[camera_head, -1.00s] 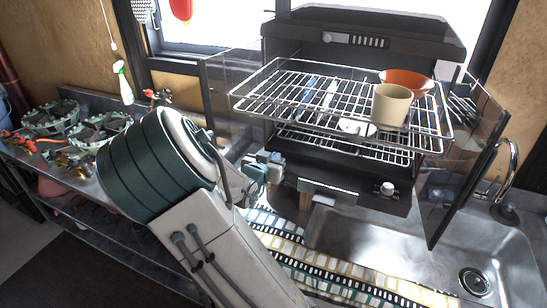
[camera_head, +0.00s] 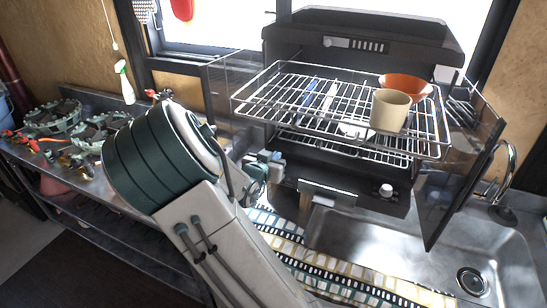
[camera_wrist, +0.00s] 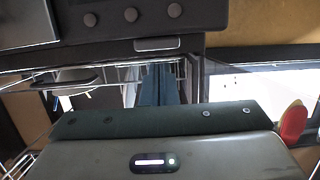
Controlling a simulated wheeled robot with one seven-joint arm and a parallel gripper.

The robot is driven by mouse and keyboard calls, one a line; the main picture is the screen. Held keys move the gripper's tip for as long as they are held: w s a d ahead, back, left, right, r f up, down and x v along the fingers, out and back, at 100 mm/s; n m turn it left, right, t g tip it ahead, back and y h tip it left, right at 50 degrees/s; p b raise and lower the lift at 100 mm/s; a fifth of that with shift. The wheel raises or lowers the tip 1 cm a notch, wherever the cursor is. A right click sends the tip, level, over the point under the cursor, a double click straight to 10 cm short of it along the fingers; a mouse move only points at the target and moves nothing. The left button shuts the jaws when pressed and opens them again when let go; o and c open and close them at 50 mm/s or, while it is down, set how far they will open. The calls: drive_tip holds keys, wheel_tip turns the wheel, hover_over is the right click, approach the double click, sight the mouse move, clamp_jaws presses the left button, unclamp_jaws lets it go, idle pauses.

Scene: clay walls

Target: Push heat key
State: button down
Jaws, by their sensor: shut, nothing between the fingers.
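The dark appliance has a lower front panel (camera_head: 350,203) with a pale knob (camera_head: 386,190) at its right and a pale-edged bar (camera_head: 327,189) at its left. I cannot tell which control is the heat key. My gripper (camera_wrist: 157,84) is shut and empty, its dark fingers pointing toward the appliance. In the head view my arm hides much of it, left of the panel. I see no contact.
A wire rack (camera_head: 290,95) juts out, holding a beige cup (camera_head: 390,112) and an orange bowl (camera_head: 412,82). A glass door (camera_head: 455,180) stands open at the right. A sink (camera_head: 430,240) lies below, beside a patterned mat (camera_head: 290,250). A spray bottle (camera_head: 125,83) stands left.

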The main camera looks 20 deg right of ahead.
wheel_tip(320, 180, up, 2)
drive_tip(key=shift+r+p, duration=0.15)
drive_tip(key=shift+p, duration=0.35)
drive_tip(key=v, duration=0.9)
drive_tip(key=shift+s+a+f+b, duration=0.2)
drive_tip(key=shift+s+a+b, duration=0.1)
